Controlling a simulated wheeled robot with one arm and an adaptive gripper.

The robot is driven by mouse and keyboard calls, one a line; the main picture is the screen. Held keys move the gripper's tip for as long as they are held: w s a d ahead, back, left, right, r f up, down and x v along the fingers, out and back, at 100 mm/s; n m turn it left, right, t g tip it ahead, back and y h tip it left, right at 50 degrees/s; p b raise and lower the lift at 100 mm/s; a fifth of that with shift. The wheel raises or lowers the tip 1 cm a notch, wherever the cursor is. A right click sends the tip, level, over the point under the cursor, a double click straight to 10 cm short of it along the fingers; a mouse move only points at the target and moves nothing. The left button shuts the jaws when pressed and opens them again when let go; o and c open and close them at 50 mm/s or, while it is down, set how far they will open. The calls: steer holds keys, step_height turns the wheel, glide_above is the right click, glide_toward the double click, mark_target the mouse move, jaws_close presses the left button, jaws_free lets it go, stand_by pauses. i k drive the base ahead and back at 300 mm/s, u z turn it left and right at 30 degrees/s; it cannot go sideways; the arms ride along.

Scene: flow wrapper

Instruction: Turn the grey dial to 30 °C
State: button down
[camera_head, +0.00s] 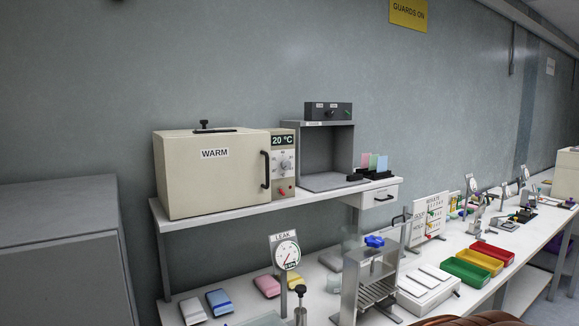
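The grey dial (284,167) is on the right-hand control panel of a beige oven (208,176) labelled WARM. The display (282,140) above the dial reads 20 °C. Small marks surround the dial, but they are too small to read. A red button or lamp (282,191) is below it. The oven door is shut, with a black upright handle (266,169) just left of the panel. My gripper is not in view, and nothing covers the dial.
The oven stands on a white raised shelf (235,216) beside a grey open-fronted box (327,182). Below are a LEAK gauge (286,255), a metal slotted stand (368,288), coloured pouches and red, yellow and green trays. A grey cabinet (62,262) stands at left.

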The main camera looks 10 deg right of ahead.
mark_target(286, 164)
steer(key=u, duration=0.15)
steer(key=i, duration=0.6)
steer(key=u, duration=0.6)
